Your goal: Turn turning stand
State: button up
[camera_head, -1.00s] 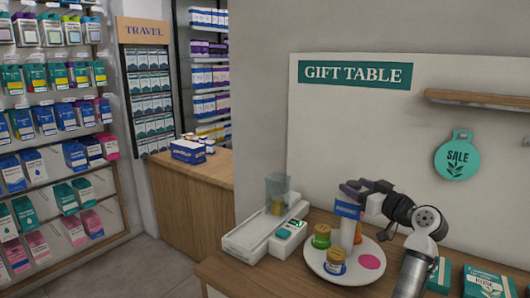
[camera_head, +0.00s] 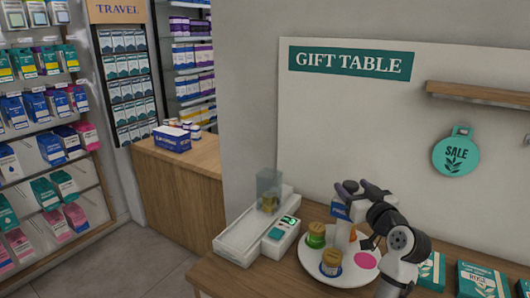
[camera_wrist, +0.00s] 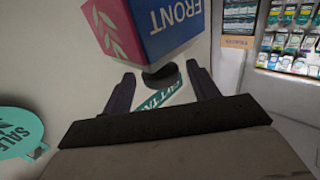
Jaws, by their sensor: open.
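The turning stand (camera_head: 350,281) is a round white disc on the gift table, with a pink spot on its right side. It carries a green jar (camera_head: 316,236) and an orange-lidded jar (camera_head: 331,262). A post rises from it, topped by a box marked FRONT (camera_head: 338,211). In the wrist view the box (camera_wrist: 176,20) shows upside down, with blue and pink faces, on a dark neck. My gripper (camera_head: 360,187) is open at the height of the box.
Green boxes (camera_head: 484,280) lie to the right. A wall shelf (camera_head: 480,95) and a round SALE sign (camera_head: 456,153) hang behind. Stocked shelves fill the left.

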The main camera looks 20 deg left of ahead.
jog(key=b+v, duration=0.5)
jog(key=v, duration=0.9)
jog(key=w+a+r+n+t+y, duration=0.1)
jog(key=a+r, duration=0.2)
jog(key=a, duration=0.4)
jog(key=a+r+t+y, duration=0.1)
jog(key=a+r, duration=0.2)
jog(key=a, duration=0.4)
jog(key=s+a+r+n+y, duration=0.1)
jog(key=s+a+r+y, duration=0.1)
jog(key=a, duration=0.4)
jog(key=s+a+r+n+t+y, duration=0.1)
jog(key=s+a+r+y, duration=0.1)
jog(key=a, duration=0.5)
jog(key=shift+s+r+y, duration=0.3)
jog(key=shift+s+r, duration=0.55)
jog(key=shift+s, duration=0.35)
